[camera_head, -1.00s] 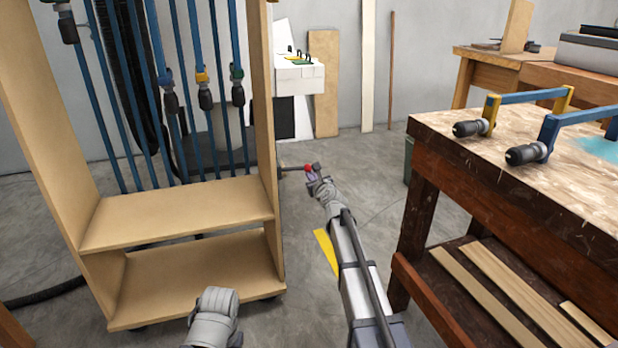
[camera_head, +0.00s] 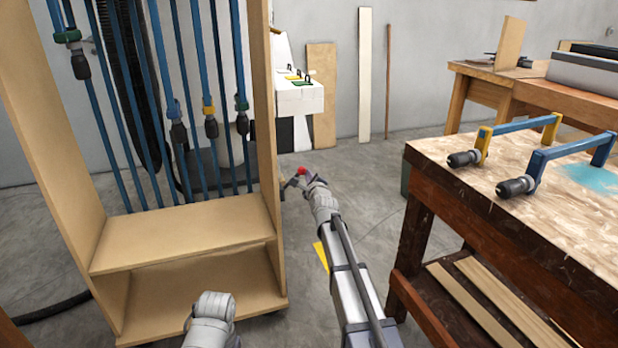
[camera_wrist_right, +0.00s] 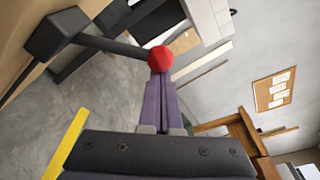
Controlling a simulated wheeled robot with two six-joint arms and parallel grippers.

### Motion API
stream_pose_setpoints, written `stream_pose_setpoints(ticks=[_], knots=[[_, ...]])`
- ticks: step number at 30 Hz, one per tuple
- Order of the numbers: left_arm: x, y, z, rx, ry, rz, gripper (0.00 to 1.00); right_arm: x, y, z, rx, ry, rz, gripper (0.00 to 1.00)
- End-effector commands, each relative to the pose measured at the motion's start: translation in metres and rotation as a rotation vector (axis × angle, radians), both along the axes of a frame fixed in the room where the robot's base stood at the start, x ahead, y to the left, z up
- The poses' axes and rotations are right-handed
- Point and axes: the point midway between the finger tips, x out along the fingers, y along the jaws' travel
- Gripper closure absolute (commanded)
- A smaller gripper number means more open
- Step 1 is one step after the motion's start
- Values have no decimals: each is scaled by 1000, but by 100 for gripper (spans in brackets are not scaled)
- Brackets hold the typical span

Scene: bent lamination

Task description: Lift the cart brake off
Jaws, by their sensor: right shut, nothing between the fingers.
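The cart (camera_head: 180,232) is a tall wooden rack on the left in the head view. Its brake is a dark lever (camera_wrist_right: 105,43) with a red ball knob (camera_head: 302,170) on the cart's right side. In the head view the lever slopes up towards the knob. The knob also shows in the right wrist view (camera_wrist_right: 160,58), right at the tips of my right gripper (camera_wrist_right: 160,82). The purple fingers are shut with nothing between them; the tips touch or nearly touch the knob. My right gripper also shows in the head view (camera_head: 308,181). My left gripper is out of view; only a grey arm part shows.
A workbench (camera_head: 420,153) with clamps (camera_head: 540,160) on top stands at the right. Blue bar clamps (camera_head: 150,110) hang in the cart. Boards (camera_head: 321,95) lean on the back wall.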

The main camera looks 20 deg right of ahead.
Motion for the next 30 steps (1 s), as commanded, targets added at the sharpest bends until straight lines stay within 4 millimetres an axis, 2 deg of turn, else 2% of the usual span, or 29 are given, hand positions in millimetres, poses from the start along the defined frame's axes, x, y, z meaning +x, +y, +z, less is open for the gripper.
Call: stream_pose_setpoints(ticks=[6, 23, 30], knots=[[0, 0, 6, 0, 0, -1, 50, 0, 1, 6, 3, -1, 0, 100], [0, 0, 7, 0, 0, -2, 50, 0, 1, 7, 5, -1, 0, 100], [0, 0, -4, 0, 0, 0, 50, 4, -1, -4, 6, 0, 1, 100]])
